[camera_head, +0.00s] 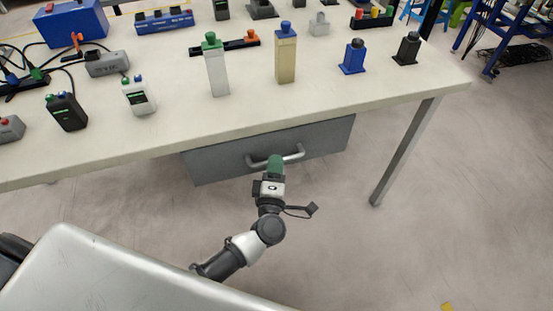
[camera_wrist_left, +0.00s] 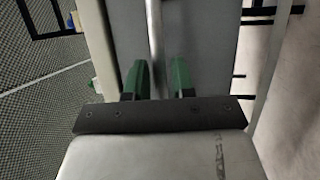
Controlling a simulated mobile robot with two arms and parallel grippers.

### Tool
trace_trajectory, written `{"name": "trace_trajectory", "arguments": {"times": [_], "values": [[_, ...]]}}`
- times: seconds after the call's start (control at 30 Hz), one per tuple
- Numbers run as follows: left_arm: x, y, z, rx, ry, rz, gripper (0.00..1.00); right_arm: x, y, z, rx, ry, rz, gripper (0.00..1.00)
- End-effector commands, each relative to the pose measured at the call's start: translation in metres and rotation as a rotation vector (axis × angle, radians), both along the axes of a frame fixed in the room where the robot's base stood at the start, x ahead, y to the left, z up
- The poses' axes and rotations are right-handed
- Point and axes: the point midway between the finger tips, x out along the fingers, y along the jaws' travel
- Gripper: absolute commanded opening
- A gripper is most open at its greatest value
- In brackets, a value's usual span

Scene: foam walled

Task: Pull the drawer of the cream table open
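The cream table (camera_head: 300,112) stands in front of me. Its grey drawer (camera_head: 222,163) sits under the front edge, and its front looks close under the tabletop with no visible gap. A pale metal bar handle (camera_head: 294,155) runs across the drawer front. My left gripper (camera_head: 275,162) is at the handle's middle. In the left wrist view the green fingers (camera_wrist_left: 162,80) are apart, with the handle bar (camera_wrist_left: 155,35) between them and space beside it, against the grey drawer front (camera_wrist_left: 205,40). My right gripper is not in view.
The tabletop holds several devices, including a white-grey tower (camera_head: 216,72), a tan tower (camera_head: 286,58) and a black box (camera_head: 67,112). A table leg (camera_head: 405,150) stands to the right of the drawer. The floor (camera_head: 400,250) in front is clear.

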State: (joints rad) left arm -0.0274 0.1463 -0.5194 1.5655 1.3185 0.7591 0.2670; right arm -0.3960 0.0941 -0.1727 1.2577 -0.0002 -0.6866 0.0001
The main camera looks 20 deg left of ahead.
Motion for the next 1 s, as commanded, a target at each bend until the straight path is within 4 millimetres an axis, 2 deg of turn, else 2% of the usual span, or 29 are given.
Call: {"name": "trace_trajectory", "arguments": {"times": [0.17, 0.47, 0.63, 1.0], "values": [[0.015, 0.003, 0.003, 0.001, -0.001, 0.0, 0.24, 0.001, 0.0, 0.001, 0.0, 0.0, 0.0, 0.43], [0.018, 0.004, 0.003, 0.002, 0.0, 0.0, 0.24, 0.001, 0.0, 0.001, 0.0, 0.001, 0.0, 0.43], [0.018, 0.004, 0.003, 0.002, 0.0, 0.0, 0.01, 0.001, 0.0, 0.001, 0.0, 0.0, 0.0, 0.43], [0.014, 0.001, 0.003, 0.0, 0.002, -0.001, 0.0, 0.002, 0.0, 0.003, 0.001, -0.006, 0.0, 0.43]]}}
